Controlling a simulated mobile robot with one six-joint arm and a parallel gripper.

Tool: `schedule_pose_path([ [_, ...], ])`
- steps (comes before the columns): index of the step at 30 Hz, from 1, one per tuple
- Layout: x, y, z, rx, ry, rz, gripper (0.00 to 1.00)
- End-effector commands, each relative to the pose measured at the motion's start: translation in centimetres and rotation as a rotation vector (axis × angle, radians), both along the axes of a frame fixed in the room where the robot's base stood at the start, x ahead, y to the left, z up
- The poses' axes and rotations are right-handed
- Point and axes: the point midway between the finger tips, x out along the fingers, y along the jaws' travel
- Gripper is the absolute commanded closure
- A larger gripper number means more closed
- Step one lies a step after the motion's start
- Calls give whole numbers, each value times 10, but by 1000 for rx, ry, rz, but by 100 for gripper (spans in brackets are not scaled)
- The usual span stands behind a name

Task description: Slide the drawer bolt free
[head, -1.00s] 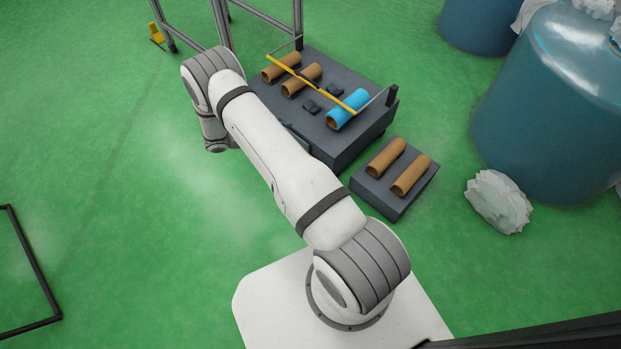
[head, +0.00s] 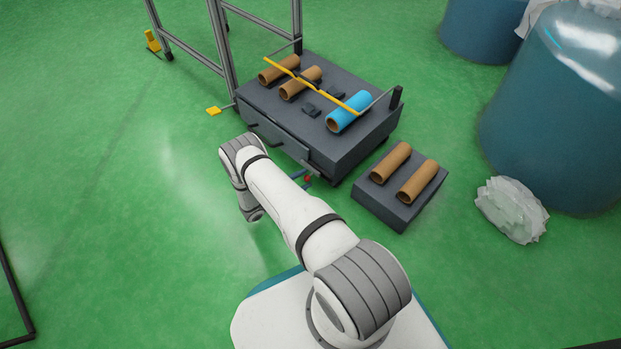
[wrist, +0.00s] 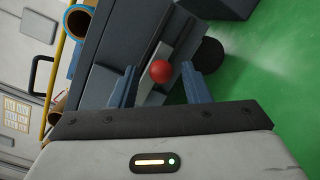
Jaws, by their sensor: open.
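The bolt's red ball knob (wrist: 160,71) shows in the wrist view beside a pale grey bar (wrist: 158,52) on the dark grey cabinet. It also shows as a small red spot in the head view (head: 307,179), low at the cabinet's near corner. My gripper (wrist: 158,67) is open, with one blue finger on each side of the knob in the picture. I cannot tell whether either finger touches it. The drawer front (head: 272,138) faces my arm in the head view and looks closed. My wrist hides part of the gripper there.
The cabinet top (head: 350,150) carries brown rolls (head: 300,83), a blue roll (head: 349,111) and a yellow bar (head: 330,95). A low grey block (head: 400,213) with two brown rolls stands to the right. A crumpled white bundle (head: 512,210) lies near a blue drum (head: 560,120). Green floor is clear left.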

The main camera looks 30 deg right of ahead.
Motion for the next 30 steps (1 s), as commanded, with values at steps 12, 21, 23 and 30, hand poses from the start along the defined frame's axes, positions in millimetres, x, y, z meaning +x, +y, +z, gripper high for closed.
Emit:
schedule_pose_path([
  [12, 3, -21, 0, 1, 0, 1, 57],
  [21, 3, -20, 0, 0, 0, 1, 75],
  [23, 4, -20, 1, 0, 0, 1, 80],
  [30, 4, -20, 1, -1, -1, 2, 100],
])
